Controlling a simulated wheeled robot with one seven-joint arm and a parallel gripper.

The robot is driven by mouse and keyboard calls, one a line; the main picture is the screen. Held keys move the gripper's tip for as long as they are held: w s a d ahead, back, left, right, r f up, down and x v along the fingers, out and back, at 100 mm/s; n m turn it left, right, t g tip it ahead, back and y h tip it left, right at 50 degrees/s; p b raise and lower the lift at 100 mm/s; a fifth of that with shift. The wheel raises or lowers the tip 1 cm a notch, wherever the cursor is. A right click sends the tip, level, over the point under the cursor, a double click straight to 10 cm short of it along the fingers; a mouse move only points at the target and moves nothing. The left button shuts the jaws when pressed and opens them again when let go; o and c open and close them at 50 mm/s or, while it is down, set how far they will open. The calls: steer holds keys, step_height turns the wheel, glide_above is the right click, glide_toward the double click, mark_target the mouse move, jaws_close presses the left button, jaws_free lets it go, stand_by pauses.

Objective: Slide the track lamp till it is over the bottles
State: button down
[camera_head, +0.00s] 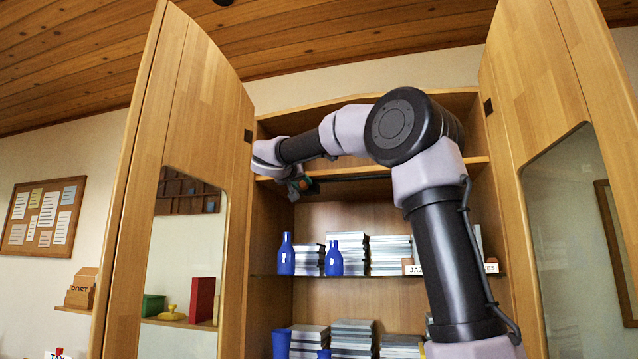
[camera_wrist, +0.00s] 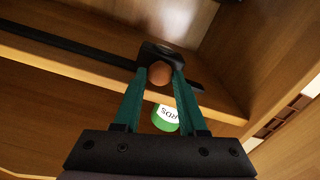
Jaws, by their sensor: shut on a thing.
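The track lamp (camera_wrist: 158,54) is a small dark head with a copper-coloured round part, between my fingertips in the wrist view. My gripper (camera_wrist: 160,78) has teal fingers and is shut on it. The dark track (camera_wrist: 75,46) runs along the underside of a wooden shelf. In the head view my gripper (camera_head: 299,187) is at the left end of the visible track (camera_head: 350,178), with the lamp mostly hidden. Two blue bottles, a left one (camera_head: 287,256) and a right one (camera_head: 333,259), stand on the shelf below. My gripper appears nearly above the left bottle.
Stacks of thin sleeves (camera_head: 390,254) stand right of the bottles, with more blue items (camera_head: 281,343) lower down. The open left door (camera_head: 180,120) and right door (camera_head: 560,90) flank the cabinet. A green labelled thing (camera_wrist: 165,123) shows between my fingers.

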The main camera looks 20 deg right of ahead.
steer(key=shift+w+a, duration=0.55)
steer(key=shift+a, duration=0.3)
steer(key=shift+w+a, duration=0.55)
steer(key=shift+a, duration=0.25)
steer(key=shift+w+a, duration=0.55)
steer(key=shift+a, duration=0.3)
steer(key=c, duration=0.8)
jaws_free()
steer(key=o, duration=0.3)
steer(key=shift+w+a, duration=0.1)
steer(key=shift+a, duration=0.05)
steer(key=shift+o, duration=0.2)
